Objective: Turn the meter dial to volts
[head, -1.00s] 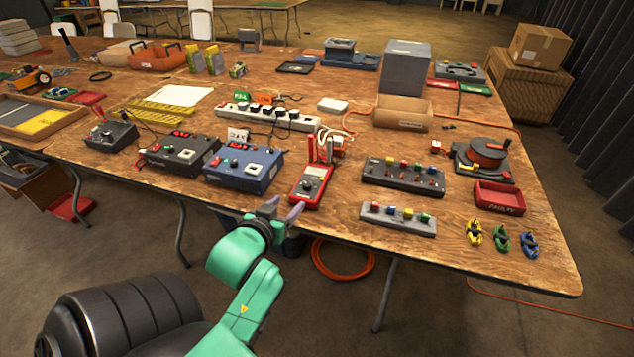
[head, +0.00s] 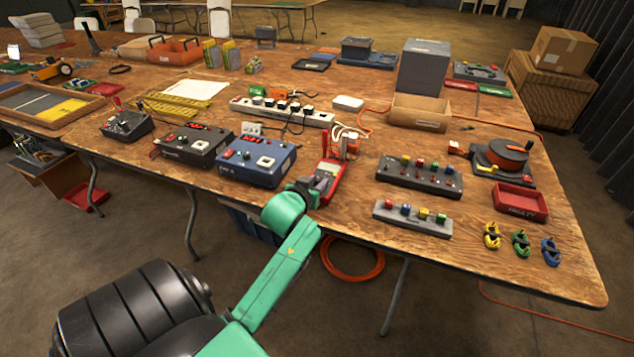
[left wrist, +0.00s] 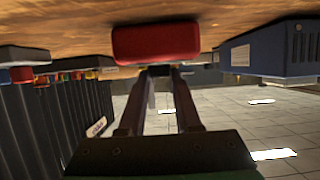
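The red handheld meter (head: 341,174) lies near the front edge of the table, its pale screen end partly showing in the head view. Its dial is hidden behind my left gripper (head: 321,184), so its setting cannot be read. The gripper is over the meter's near, left part. In the left wrist view, the meter's red end (left wrist: 156,43) is straight ahead of the left gripper (left wrist: 161,70). The two fingers show a gap between them, with their tips close to the meter; contact cannot be told. My right gripper is not in view.
A blue power unit (head: 257,163) stands just left of the meter. A grey block with knobs (head: 412,217) and a longer switch box (head: 420,179) stand to the right. Red probes and white cables (head: 349,138) crowd behind the meter. An orange cable coil (head: 352,259) lies below the table edge.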

